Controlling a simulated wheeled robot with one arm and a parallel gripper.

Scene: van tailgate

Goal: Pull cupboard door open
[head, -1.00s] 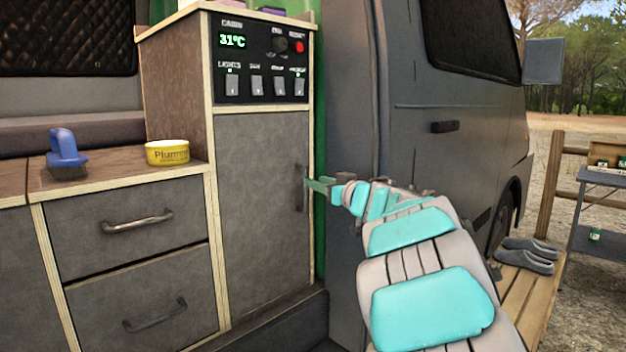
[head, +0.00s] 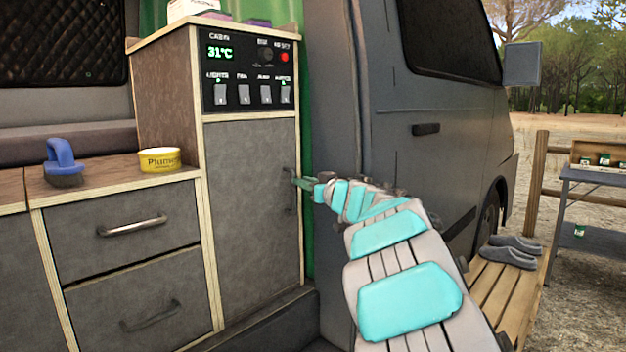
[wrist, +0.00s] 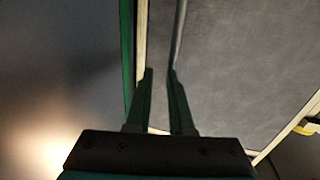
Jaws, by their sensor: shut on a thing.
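The grey cupboard door (head: 250,215) sits below the control panel and looks flush with its pale wooden frame. Its dark vertical handle (head: 289,187) is near the door's right edge. My gripper (head: 298,182) reaches the handle from the right and is shut on it. In the wrist view, the green fingers of my gripper (wrist: 161,75) are at the lower end of the visible handle (wrist: 180,30), in front of the door face (wrist: 235,60). The exact contact between fingers and handle is partly hidden.
A control panel (head: 249,65) is above the door. Drawers (head: 128,230) are on the left, with a blue-handled brush (head: 63,160) and a yellow tin (head: 160,160) on the counter. The van's grey side (head: 425,160) stands right of the cupboard. Slippers (head: 510,252) lie on a wooden bench.

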